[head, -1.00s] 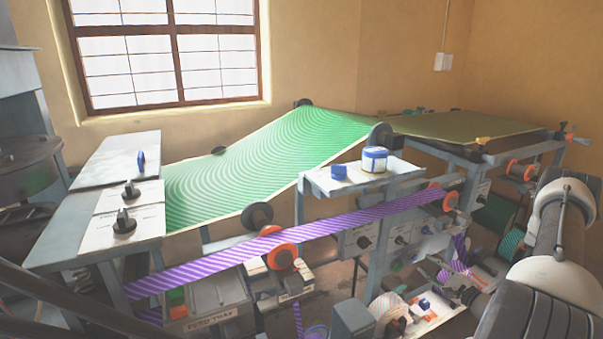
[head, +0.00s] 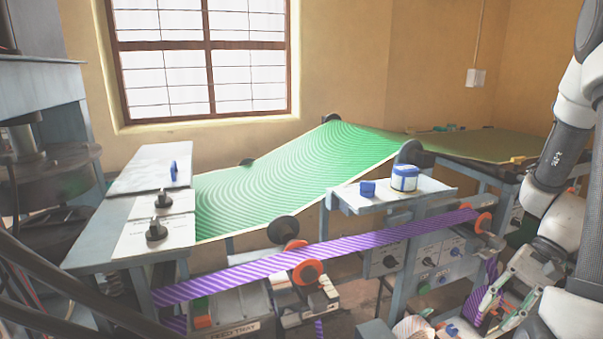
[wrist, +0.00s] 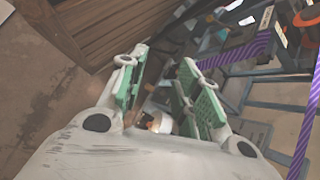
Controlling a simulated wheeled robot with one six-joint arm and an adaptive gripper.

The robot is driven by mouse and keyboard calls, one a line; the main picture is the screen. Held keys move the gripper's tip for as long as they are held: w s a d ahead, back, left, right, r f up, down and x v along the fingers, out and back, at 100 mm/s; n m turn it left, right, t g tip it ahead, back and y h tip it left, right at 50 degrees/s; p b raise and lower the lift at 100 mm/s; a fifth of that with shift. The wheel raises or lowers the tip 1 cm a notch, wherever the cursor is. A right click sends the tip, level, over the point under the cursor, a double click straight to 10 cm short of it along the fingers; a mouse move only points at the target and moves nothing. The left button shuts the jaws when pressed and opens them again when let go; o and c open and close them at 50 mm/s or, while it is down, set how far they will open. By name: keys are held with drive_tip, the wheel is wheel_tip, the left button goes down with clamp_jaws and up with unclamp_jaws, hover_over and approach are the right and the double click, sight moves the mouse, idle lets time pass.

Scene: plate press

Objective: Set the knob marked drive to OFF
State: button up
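Two black knobs stand on white labelled plates on the left bench, a nearer knob (head: 156,230) and a farther knob (head: 162,198). More dark knobs, such as a left knob (head: 390,261) and a right knob (head: 455,251), sit on grey panels under the small shelf. The labels are too small to read, so I cannot tell which knob is marked drive. My gripper (head: 497,308) is low at the right, apart from all these knobs. In the wrist view my gripper (wrist: 165,60) has its green-padded fingers spread, with nothing held between them.
A purple striped band (head: 330,251) crosses in front of the panels. The small shelf (head: 350,206) carries a blue block (head: 367,189) and a blue-and-white jar (head: 404,178). A green striped sheet (head: 290,175) slopes behind. A blue upright handle (head: 174,171) stands on the left bench.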

drive_tip(key=s+a+r+n+t+h, duration=0.2)
drive_tip(key=r+n+t+h, duration=0.1)
drive_tip(key=r, duration=0.7)
drive_tip(key=s+a+r+n+t+h, duration=0.2)
drive_tip(key=r+n, duration=0.4)
drive_tip(key=r, duration=0.5)
drive_tip(key=shift+r+n+t+h, duration=0.15)
drive_tip(key=shift+n+t+h, duration=0.15)
drive_tip(key=shift+t+h, duration=0.75)
drive_tip(key=shift+a, duration=0.1)
